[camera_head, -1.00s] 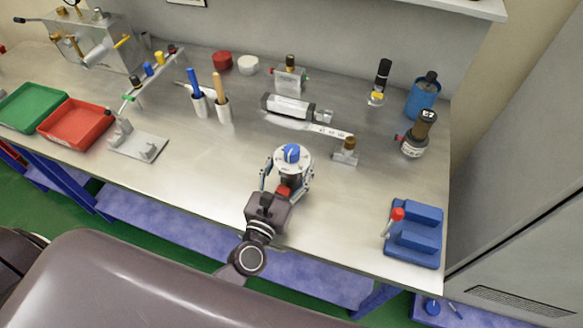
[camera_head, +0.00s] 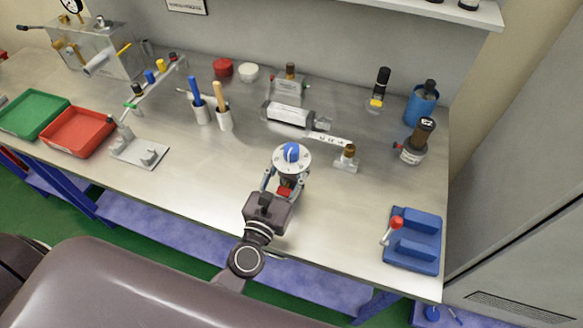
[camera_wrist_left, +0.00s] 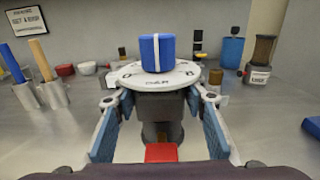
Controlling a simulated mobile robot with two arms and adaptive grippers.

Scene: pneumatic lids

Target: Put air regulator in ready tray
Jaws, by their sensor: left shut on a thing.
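The air regulator, as I take it, has a white marked dial (camera_head: 291,158) with a blue knob on top and a dark body. It stands upright near the bench's front middle. My left gripper (camera_head: 285,184) is shut around its body below the dial. In the left wrist view the dial (camera_wrist_left: 150,76) is close, with the gripper's pads (camera_wrist_left: 160,125) on both sides of the dark body and a red part low in front. The green tray (camera_head: 33,115), probably the ready tray, lies at the far left and looks empty. My right gripper is not in view.
A red tray (camera_head: 77,131) sits beside the green one. A blue fixture (camera_head: 413,240) is at front right. The bench's front middle is mostly clear.

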